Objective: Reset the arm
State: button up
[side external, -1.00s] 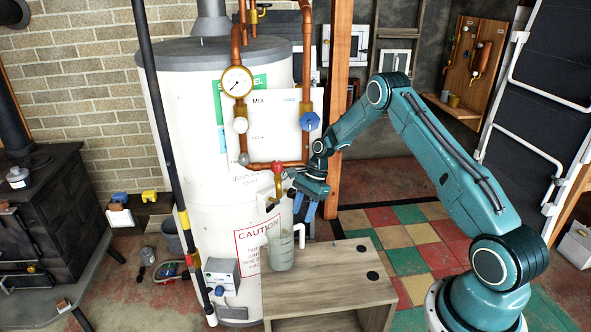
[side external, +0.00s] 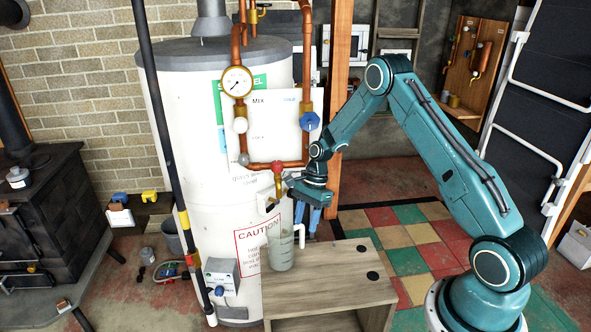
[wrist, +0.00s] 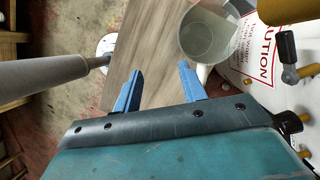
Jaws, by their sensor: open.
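My gripper (side external: 308,212) hangs just right of the red-handled tap (side external: 278,170) on the copper pipe, with its blue fingers pointing down. In the wrist view the gripper (wrist: 158,88) has its two blue fingers spread apart, with nothing between them. A clear jug (side external: 281,250) with a white handle stands upright on the wooden bench (side external: 335,285), below the tap. The jug also shows in the wrist view (wrist: 210,42), just beyond the right fingertip and apart from the fingers as far as I can tell.
The white tank (side external: 190,150) with copper pipes, a gauge (side external: 237,82) and a blue valve (side external: 310,121) stands close left of my gripper. A wooden post (side external: 337,70) rises behind my wrist. A dark pole (side external: 160,125) stands farther left. The checkered floor (side external: 405,235) is open.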

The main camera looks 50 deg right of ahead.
jog(key=s+a+r+n+t+h, duration=0.1)
jog(key=s+a+r+n, duration=0.2)
jog(key=r, duration=0.5)
jog(key=s+a+r+n+h, duration=0.1)
jog(key=s+a+r+n, duration=0.25)
jog(key=r, duration=0.45)
jog(key=s+a+r+n+t+h, duration=0.1)
jog(key=s+a+r+n, duration=0.15)
jog(key=r, duration=0.55)
jog(key=s+a+r+n+t, duration=0.1)
jog(key=s+r+n, duration=0.1)
jog(key=s, duration=0.4)
jog(key=s+a+r+n+t, duration=0.1)
jog(key=s+r+n, duration=0.2)
jog(key=s+n, duration=0.2)
jog(key=s+a+r+n+t+h, duration=0.1)
jog(key=s+r+n+t, duration=0.1)
jog(key=s, duration=0.6)
jog(key=shift+a+r+n, duration=0.2)
jog(key=shift+r+n, duration=0.35)
jog(key=shift+n, duration=0.35)
jog(key=shift+o, duration=0.2)
jog(key=shift+w, duration=0.1)
